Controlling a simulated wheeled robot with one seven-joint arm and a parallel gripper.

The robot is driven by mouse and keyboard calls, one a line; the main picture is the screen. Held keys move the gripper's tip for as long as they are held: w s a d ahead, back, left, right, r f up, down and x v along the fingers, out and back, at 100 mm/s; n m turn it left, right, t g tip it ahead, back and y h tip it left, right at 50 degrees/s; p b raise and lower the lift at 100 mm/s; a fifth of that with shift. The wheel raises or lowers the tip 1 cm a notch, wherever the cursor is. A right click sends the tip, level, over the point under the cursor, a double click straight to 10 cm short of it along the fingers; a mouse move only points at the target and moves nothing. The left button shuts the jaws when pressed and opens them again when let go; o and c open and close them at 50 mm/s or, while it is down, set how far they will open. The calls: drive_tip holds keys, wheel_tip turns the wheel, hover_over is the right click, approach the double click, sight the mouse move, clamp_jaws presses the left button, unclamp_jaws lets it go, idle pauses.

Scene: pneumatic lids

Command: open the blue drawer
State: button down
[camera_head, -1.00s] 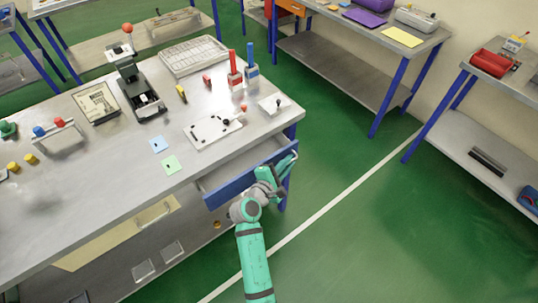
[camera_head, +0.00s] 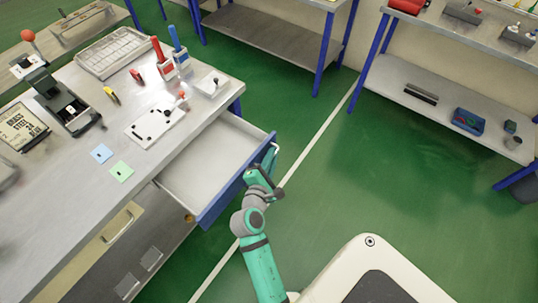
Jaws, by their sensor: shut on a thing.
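The blue drawer (camera_head: 211,203) hangs under the grey workbench top (camera_head: 85,188) and is pulled well out. Its blue front faces my arm, and its pale, bare inside (camera_head: 212,158) shows no contents. My gripper (camera_head: 268,168) is at the drawer front, toward its right end, shut on the handle there. My arm partly hides the handle and the fingertips.
The bench top carries a white plate with dark parts (camera_head: 155,127), red and blue upright tools (camera_head: 170,60), a black device (camera_head: 68,112) and a white tray (camera_head: 112,52). Other benches stand at the back. The green floor to the right is clear.

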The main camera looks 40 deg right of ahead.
drive_tip(key=shift+f, duration=0.15)
drive_tip(key=c, duration=2.2)
unclamp_jaws()
drive_tip(key=shift+o, duration=0.2)
drive_tip(key=shift+a, duration=0.15)
drive_tip(key=v, duration=1)
drive_tip(key=shift+s+a, duration=0.2)
drive_tip(key=shift+a, duration=0.05)
